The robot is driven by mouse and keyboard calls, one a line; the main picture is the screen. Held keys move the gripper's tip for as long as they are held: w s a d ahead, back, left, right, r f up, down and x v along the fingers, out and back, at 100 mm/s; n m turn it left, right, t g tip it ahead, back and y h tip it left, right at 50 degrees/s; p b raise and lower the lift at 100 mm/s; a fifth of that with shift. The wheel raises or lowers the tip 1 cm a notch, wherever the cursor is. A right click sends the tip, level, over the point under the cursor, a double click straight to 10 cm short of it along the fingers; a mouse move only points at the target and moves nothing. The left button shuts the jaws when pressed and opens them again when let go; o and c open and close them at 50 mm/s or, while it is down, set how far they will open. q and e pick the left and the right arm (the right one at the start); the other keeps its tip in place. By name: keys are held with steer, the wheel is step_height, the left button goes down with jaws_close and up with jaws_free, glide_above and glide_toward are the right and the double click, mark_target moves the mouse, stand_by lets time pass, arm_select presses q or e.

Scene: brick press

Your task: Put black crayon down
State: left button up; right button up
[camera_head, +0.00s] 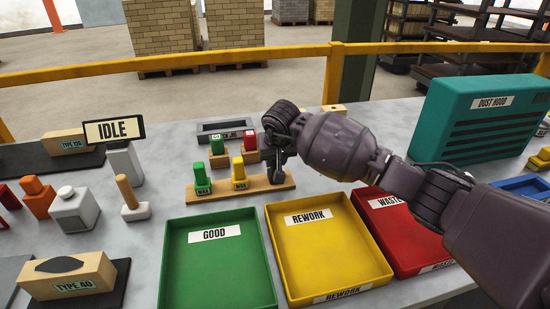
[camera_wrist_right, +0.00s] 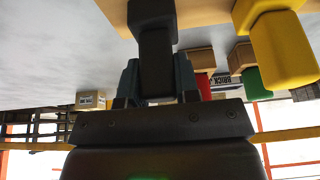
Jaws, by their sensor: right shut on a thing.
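My right gripper (camera_head: 277,143) is shut on the black crayon (camera_head: 277,172), which points down at the right end of the wooden rack (camera_head: 262,190). The black crayon (camera_wrist_right: 154,45) also shows between the fingers in the right wrist view. I cannot tell whether its lower end touches the rack. A green crayon (camera_head: 202,176) and a yellow crayon (camera_head: 239,172) stand upright in the rack to its left. The yellow crayon (camera_wrist_right: 280,45) is beside it in the wrist view. My left gripper is not in view.
Green GOOD (camera_head: 215,235), yellow REWORK (camera_head: 308,217) and red WASTE (camera_head: 387,202) trays lie in front of the rack. Behind it are small red and green blocks on a stand and a dark tray (camera_head: 222,125). A teal dust hood (camera_head: 480,118) stands at right.

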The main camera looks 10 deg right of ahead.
steer(key=shift+r, duration=0.15)
steer(key=shift+f, duration=0.2)
steer(key=o, duration=1)
steer(key=shift+r, duration=0.15)
